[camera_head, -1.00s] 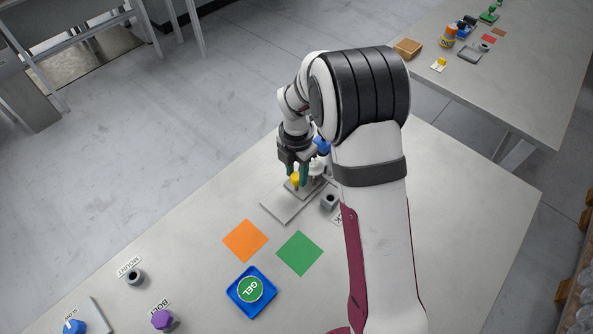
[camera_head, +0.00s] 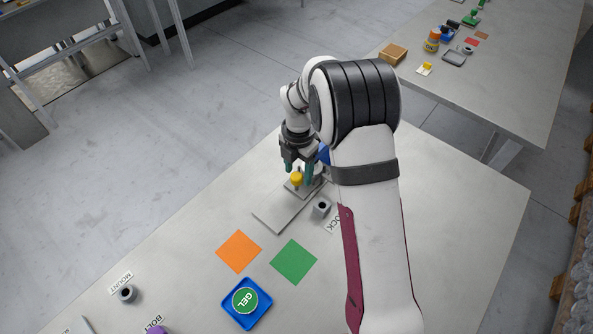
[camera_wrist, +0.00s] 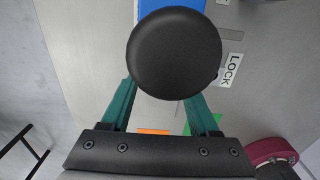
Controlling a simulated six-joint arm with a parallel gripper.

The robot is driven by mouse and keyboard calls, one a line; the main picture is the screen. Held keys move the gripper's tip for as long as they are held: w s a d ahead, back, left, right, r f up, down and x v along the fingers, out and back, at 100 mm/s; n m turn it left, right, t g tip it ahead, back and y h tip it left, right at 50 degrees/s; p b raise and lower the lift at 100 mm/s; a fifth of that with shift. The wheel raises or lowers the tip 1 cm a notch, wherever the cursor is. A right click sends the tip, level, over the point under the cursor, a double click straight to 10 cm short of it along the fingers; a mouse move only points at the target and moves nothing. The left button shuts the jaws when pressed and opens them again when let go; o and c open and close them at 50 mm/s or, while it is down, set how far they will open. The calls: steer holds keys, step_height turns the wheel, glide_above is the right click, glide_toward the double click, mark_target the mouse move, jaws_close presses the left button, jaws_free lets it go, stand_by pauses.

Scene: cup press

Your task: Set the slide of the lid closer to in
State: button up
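The lid closer stands in the middle of the table in the head view, partly hidden by my arm. Its flat grey base plate (camera_head: 278,214) shows at the front, with a yellow knob (camera_head: 296,179) behind it. A blue part (camera_head: 323,153) shows beside my wrist and also at the top of the wrist view (camera_wrist: 205,10). My gripper (camera_head: 298,171) is over the lid closer, its teal fingers apart, one either side of the yellow knob. In the wrist view a large black disc (camera_wrist: 174,53) hides the fingertips; I cannot tell what it belongs to. The slide's position is unclear.
A grey socket (camera_head: 321,207) by the LOCK label (camera_head: 332,224) stands close right of the plate. Orange (camera_head: 238,251) and green (camera_head: 293,262) squares lie in front, then a blue tray (camera_head: 263,310) with a GEL lid (camera_head: 245,300). The table's right side is clear.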

steer(key=shift+s, duration=0.1)
step_height(320, 180, up, 16)
stand_by(0.5)
steer(key=shift+f, duration=0.15)
steer(key=s+d+r+m+y, duration=0.1)
steer(key=s+r+m, duration=0.1)
steer(key=s+m, duration=0.7)
steer(key=s+d+r+m, duration=0.1)
steer(key=s+r+m, duration=0.1)
steer(key=s+m, duration=0.7)
steer(key=s+f+m, duration=0.3)
steer(key=s+m, duration=1)
steer(key=m, duration=0.1)
steer(key=shift+f+m+y, duration=0.3)
steer(key=shift+f+y, duration=0.1)
